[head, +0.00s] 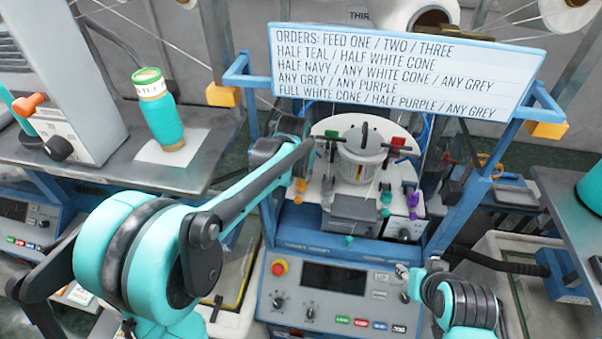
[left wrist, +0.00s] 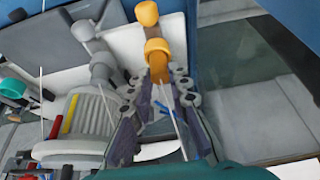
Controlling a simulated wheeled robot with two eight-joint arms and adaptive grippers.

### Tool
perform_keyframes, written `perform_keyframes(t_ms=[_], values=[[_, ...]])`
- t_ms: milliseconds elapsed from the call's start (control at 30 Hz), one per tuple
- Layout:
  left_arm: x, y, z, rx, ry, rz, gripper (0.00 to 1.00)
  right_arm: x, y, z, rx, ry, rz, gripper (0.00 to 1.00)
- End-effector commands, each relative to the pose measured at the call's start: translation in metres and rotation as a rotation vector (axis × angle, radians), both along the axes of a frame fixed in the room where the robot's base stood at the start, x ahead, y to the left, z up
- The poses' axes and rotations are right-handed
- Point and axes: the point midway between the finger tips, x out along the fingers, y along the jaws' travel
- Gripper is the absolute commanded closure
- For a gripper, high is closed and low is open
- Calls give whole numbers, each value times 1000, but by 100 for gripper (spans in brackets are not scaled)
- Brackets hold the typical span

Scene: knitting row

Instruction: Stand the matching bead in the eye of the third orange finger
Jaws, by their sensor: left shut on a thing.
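In the left wrist view my left gripper (left wrist: 158,82) has its two fingers around the lower end of an orange piece (left wrist: 157,54); the exact contact is unclear. Another orange knob (left wrist: 147,14) sits just beyond it. Which of these is a bead or a finger's eye I cannot tell. In the head view small orange pieces (head: 300,185) show on the machine's left side, below the end of my left arm, whose fingertips are not clear there. My right gripper (head: 403,271) is low over the control panel's right side; its jaws are too small to read.
The round grey machine head (head: 362,155) carries red and green parts. Teal (head: 385,197) and purple (head: 411,199) pieces stand at its right. An order board (head: 405,65) hangs above on a blue frame. A teal cone (head: 163,115) stands on the left table. Thin threads cross the wrist view.

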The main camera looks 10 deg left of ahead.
Motion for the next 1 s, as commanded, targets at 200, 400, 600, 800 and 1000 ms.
perform_keyframes(t_ms=[200, 400, 600, 800, 1000], values=[[0, 0, -4, 0, 0, 0, 93, 0, 0, -3, 0, 0, 0, 61], [0, 0, -7, 0, 0, 0, 93, 0, 0, -6, 0, 0, 0, 61], [0, 0, -9, 0, 0, 0, 93, 0, 0, -8, 0, 0, 0, 61], [0, 0, -9, 0, 0, 0, 93, 0, 0, -7, 0, 0, 0, 61], [0, 0, -9, 0, 0, 0, 58, 0, 0, -7, 0, 0, 0, 61]])
